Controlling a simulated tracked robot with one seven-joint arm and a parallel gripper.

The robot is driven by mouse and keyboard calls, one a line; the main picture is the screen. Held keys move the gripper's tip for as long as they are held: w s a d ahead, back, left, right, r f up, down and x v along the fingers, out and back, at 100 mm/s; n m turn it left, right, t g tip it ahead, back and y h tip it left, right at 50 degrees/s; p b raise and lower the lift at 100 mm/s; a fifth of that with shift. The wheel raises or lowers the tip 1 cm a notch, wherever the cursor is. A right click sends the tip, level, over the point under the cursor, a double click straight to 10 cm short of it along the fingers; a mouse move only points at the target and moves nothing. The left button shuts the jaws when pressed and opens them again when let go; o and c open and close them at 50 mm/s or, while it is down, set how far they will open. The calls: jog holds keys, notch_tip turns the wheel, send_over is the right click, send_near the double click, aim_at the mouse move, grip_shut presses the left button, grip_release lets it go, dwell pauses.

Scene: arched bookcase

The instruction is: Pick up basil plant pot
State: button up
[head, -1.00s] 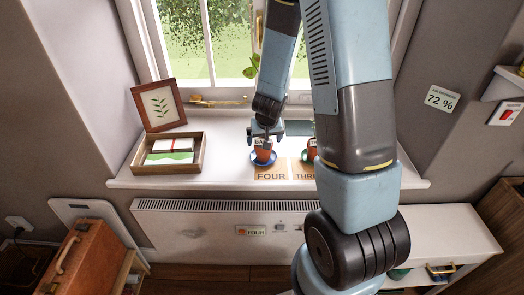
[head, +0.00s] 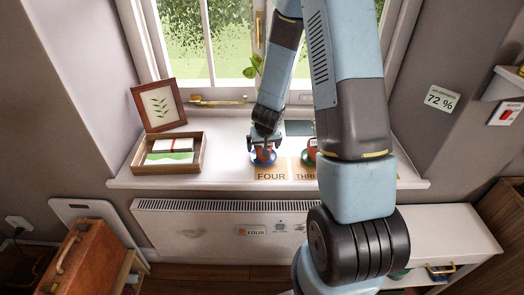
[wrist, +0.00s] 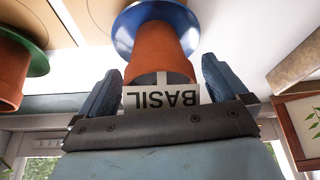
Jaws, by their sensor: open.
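The basil pot (wrist: 160,50) is a terracotta pot on a blue saucer (wrist: 125,32). A white tag reading BASIL (wrist: 162,97) shows upside down in the wrist view. In the head view the pot (head: 264,155) stands on its blue saucer (head: 254,161) on the windowsill, behind the card marked FOUR. My gripper (head: 264,137) is over the pot from above. In the wrist view its blue fingers (wrist: 160,85) are open, one on each side of the pot's top end, with the tag between them. I cannot tell whether either finger touches the pot.
Another terracotta pot (head: 311,147) on a green saucer stands to the right, behind the THREE card, close to my arm. A wooden tray (head: 136,169) and a leaf picture frame (head: 159,105) are at the left. The sill between tray and basil pot is clear.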

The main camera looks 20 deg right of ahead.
jog(key=c, duration=1.2)
jog(key=shift+o, duration=0.2)
